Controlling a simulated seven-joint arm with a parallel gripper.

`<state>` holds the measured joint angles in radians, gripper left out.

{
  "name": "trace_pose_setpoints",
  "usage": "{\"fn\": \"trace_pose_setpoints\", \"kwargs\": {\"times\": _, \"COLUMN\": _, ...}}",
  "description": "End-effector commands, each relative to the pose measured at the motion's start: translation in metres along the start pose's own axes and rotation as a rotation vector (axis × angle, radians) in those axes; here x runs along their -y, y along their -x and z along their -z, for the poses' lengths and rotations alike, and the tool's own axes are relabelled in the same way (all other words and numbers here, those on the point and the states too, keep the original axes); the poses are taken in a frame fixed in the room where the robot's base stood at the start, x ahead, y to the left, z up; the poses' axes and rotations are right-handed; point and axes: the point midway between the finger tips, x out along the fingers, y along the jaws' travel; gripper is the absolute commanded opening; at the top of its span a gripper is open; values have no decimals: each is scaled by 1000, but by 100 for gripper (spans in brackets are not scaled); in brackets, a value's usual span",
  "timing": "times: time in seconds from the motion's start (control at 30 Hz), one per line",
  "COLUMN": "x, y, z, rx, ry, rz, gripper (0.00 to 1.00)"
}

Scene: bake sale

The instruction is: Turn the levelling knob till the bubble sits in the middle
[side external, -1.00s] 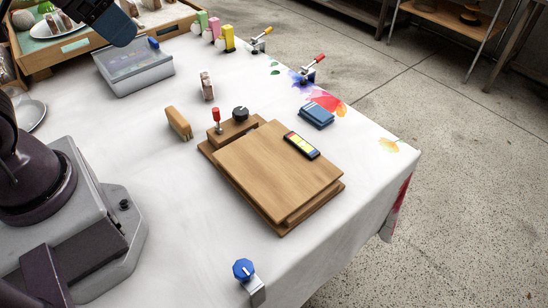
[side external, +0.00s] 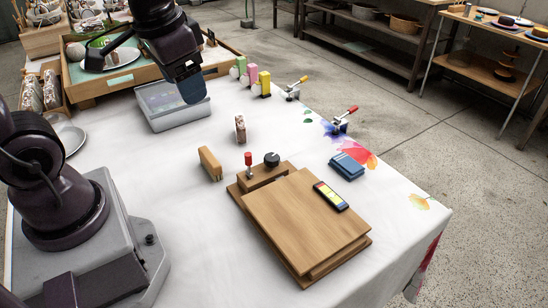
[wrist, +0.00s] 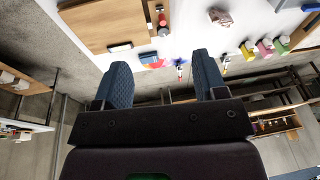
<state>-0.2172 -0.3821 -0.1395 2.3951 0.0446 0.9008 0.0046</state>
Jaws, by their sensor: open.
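A black levelling knob (side external: 271,159) stands on a small wooden block at the back left edge of a tilting wooden board (side external: 300,225). A red-topped peg (side external: 249,160) stands beside it on the same block. A dark bubble level with a yellow vial (side external: 331,196) lies on the board's right part; the bubble's place is too small to tell. My gripper (side external: 190,88) is above the grey lidded box, well apart from the knob. In the wrist view my gripper (wrist: 162,78) is open and empty, with the board (wrist: 100,20) and level (wrist: 120,47) beyond the fingers.
A grey box (side external: 172,108) sits under my gripper. A wooden block (side external: 210,163), a small patterned item (side external: 240,129) and folded blue cloths (side external: 347,166) stand around the board. Toggle clamps (side external: 340,122) line the table's far edge.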

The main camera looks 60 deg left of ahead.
Motion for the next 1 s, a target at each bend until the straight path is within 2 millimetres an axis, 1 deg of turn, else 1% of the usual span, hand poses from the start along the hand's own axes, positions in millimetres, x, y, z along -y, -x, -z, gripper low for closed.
{"fn": "trace_pose_setpoints", "kwargs": {"times": 0.03, "x": 4, "y": -14, "z": 10, "rx": 60, "ry": -16, "rz": 13, "gripper": 65}}
{"fn": "trace_pose_setpoints", "kwargs": {"times": 0.17, "x": 9, "y": -46, "z": 34, "rx": 168, "ry": -90, "rz": 21, "gripper": 65}}
{"fn": "trace_pose_setpoints", "kwargs": {"times": 0.3, "x": 11, "y": -86, "z": 60, "rx": 254, "ry": -184, "rz": -18, "gripper": 65}}
{"fn": "trace_pose_setpoints", "kwargs": {"times": 0.4, "x": 9, "y": -115, "z": 79, "rx": 287, "ry": -256, "rz": -70, "gripper": 65}}
{"fn": "trace_pose_setpoints", "kwargs": {"times": 0.53, "x": 5, "y": -146, "z": 102, "rx": 287, "ry": -341, "rz": -139, "gripper": 65}}
{"fn": "trace_pose_setpoints", "kwargs": {"times": 0.6, "x": 2, "y": -157, "z": 115, "rx": 271, "ry": -383, "rz": -168, "gripper": 65}}
{"fn": "trace_pose_setpoints", "kwargs": {"times": 0.67, "x": -1, "y": -162, "z": 126, "rx": 250, "ry": -421, "rz": -182, "gripper": 65}}
{"fn": "trace_pose_setpoints", "kwargs": {"times": 0.73, "x": -4, "y": -161, "z": 142, "rx": 211, "ry": -473, "rz": -177, "gripper": 65}}
{"fn": "trace_pose_setpoints", "kwargs": {"times": 0.8, "x": 1, "y": -157, "z": 151, "rx": 187, "ry": -507, "rz": -151, "gripper": 65}}
{"fn": "trace_pose_setpoints", "kwargs": {"times": 0.93, "x": 0, "y": -168, "z": 146, "rx": 193, "ry": -526, "rz": -152, "gripper": 65}}
{"fn": "trace_pose_setpoints", "kwargs": {"times": 1.0, "x": -2, "y": -179, "z": 143, "rx": 194, "ry": -527, "rz": -153, "gripper": 65}}
